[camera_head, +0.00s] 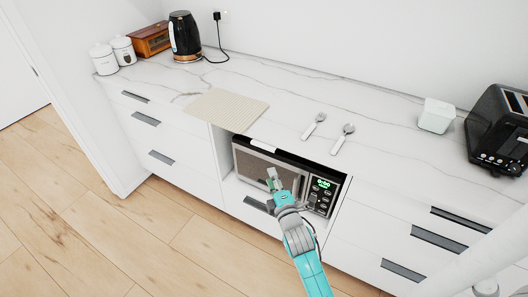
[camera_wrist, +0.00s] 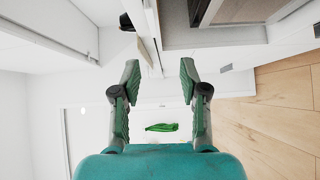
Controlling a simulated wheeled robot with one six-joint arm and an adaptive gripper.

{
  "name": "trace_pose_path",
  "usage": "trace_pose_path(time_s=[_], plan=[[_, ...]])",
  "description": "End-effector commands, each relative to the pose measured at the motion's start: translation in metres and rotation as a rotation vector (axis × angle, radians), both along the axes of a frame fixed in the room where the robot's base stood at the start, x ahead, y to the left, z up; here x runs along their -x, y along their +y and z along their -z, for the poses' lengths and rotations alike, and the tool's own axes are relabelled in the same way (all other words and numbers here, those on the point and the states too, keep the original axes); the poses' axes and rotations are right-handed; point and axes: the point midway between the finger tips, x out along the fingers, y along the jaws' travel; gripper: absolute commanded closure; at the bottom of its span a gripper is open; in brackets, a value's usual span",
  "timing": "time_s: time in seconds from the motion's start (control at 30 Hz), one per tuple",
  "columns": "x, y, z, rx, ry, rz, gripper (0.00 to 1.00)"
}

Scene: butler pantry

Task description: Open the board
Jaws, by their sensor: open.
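Nothing in view is plainly marked as the board. Below the white marbled counter (camera_head: 385,110) are white drawer fronts with dark handles, and a microwave (camera_head: 265,172) stands in an open niche between them. Its door looks shut, with a handle near the lit panel. My gripper (camera_head: 272,178) is in front of the microwave door in the head view; whether it touches cannot be told. In the wrist view my gripper (camera_wrist: 160,78) has its two fingers apart, with nothing between the tips. A white edge (camera_wrist: 150,40) lies beyond them.
A kettle (camera_head: 185,37), wooden box (camera_head: 151,39) and canisters (camera_head: 103,59) stand at the back left. Wooden floor (camera_head: 90,215) is clear at left.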

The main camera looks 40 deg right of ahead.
Motion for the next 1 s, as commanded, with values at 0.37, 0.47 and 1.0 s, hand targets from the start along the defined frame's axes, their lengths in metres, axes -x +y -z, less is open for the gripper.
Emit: trace_pose_path(time_s=[0.37,0.47,1.0], plan=[[-0.033,-0.023,-0.009,0.052,0.013,0.017,0.56],[-0.048,-0.031,-0.009,0.053,0.012,0.017,0.56],[-0.108,-0.058,-0.008,0.051,0.013,0.016,0.56]])
